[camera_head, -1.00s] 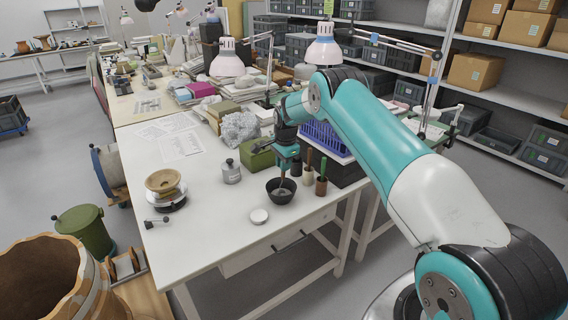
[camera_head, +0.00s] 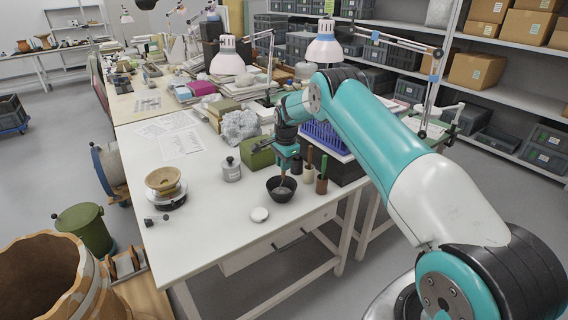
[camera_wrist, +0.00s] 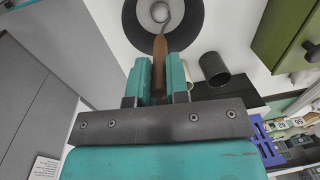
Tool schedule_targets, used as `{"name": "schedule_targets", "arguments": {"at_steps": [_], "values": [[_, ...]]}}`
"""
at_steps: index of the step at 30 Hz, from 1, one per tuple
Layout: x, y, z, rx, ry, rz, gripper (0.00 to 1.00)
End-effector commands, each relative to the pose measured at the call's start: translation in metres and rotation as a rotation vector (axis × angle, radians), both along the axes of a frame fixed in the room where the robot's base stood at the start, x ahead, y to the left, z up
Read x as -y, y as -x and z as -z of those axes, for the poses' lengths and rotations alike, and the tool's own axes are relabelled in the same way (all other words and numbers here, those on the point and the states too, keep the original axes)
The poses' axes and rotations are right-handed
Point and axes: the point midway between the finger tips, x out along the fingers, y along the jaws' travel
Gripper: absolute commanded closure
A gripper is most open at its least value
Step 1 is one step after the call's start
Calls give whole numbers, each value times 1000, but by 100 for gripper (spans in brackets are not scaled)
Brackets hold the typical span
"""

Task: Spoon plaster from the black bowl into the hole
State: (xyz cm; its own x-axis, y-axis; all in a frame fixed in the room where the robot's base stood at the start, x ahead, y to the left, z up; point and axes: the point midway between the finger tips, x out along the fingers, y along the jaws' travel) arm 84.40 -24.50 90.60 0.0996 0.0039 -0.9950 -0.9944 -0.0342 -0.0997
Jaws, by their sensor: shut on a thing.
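The black bowl (camera_head: 281,190) stands on the white table near its right front edge, with grey-white plaster inside; it also shows at the top of the wrist view (camera_wrist: 191,22). My gripper (camera_wrist: 159,72) is shut on the brown wooden handle (camera_wrist: 159,62) of a spoon. The spoon's round head (camera_wrist: 160,13) is over or in the bowl; I cannot tell how deep. In the head view my gripper (camera_head: 287,166) is just above the bowl. A tan pottery vessel (camera_head: 163,180) sits on a dark round stand at the table's left. The hole is not clearly visible.
The table is clear between jar and vessel.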

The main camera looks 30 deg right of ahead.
Motion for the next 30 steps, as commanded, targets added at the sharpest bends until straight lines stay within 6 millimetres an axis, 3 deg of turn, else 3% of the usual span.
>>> {"name": "schedule_targets", "arguments": {"at_steps": [7,30], "values": [[0,0,-6,1,0,0,100],[0,6,-63,0,0,0,100]]}}
